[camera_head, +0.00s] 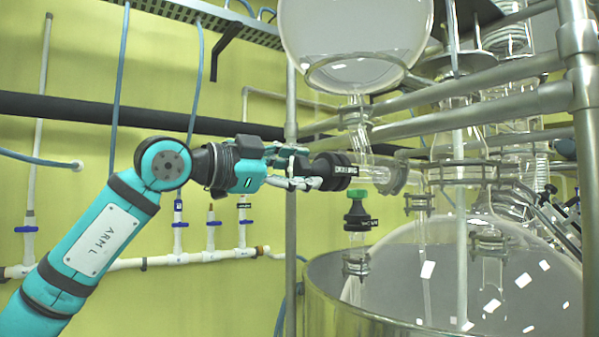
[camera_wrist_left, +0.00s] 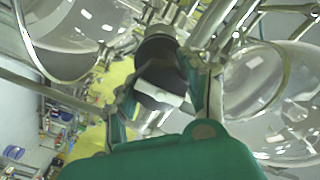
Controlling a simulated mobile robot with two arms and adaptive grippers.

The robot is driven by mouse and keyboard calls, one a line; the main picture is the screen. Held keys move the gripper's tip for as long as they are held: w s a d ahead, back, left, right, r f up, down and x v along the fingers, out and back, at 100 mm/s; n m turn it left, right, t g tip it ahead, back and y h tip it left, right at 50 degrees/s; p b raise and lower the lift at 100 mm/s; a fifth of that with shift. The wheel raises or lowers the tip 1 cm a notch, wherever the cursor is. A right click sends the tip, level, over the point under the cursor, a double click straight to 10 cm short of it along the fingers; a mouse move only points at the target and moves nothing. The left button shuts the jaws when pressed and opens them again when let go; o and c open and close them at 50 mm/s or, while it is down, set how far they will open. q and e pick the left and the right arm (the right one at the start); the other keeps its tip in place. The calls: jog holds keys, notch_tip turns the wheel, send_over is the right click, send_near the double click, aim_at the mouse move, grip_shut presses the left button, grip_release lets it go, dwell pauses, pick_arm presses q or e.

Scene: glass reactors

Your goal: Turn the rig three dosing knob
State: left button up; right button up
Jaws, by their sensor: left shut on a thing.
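The dosing knob (camera_head: 336,170) is a black cylinder with a pale label, at the end of a horizontal glass valve below the round glass vessel. My left gripper (camera_head: 318,172) reaches it from the left and is shut on it. In the left wrist view the dark knob (camera_wrist_left: 160,75) with its white label band sits between the two fingers of my left gripper (camera_wrist_left: 163,98). The fingers hide part of the knob's sides. Which rig number this is cannot be read. My right gripper is in neither view.
A round glass vessel (camera_head: 355,35) hangs above the knob. A green-topped black valve (camera_head: 357,210) stands just below. A large steel-rimmed reactor (camera_head: 340,300) fills the lower right. Metal frame pipes (camera_head: 500,110) run close on the right. A vertical post (camera_head: 291,220) stands near my gripper.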

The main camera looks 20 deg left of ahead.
pick_arm(q)
jog(key=m+b, duration=0.1)
jog(key=m, duration=0.2)
jog(key=shift+f+b, duration=0.15)
jog(key=shift+b, duration=0.15)
jog(key=m, duration=0.5)
jog(key=shift+b, duration=0.4)
jog(key=m, duration=0.4)
jog(key=shift+m, duration=0.3)
jog(key=m, duration=0.5)
jog(key=m+p, duration=0.1)
jog(key=m, duration=0.5)
jog(key=m+p, duration=0.1)
jog(key=m, duration=0.4)
jog(key=shift+w+p, duration=0.1)
jog(key=shift+p, duration=0.2)
jog(key=m+p, duration=0.1)
jog(key=m, duration=0.4)
jog(key=shift+m, duration=0.4)
jog(key=shift+m+p, duration=0.55)
jog(key=shift+m, duration=1.55)
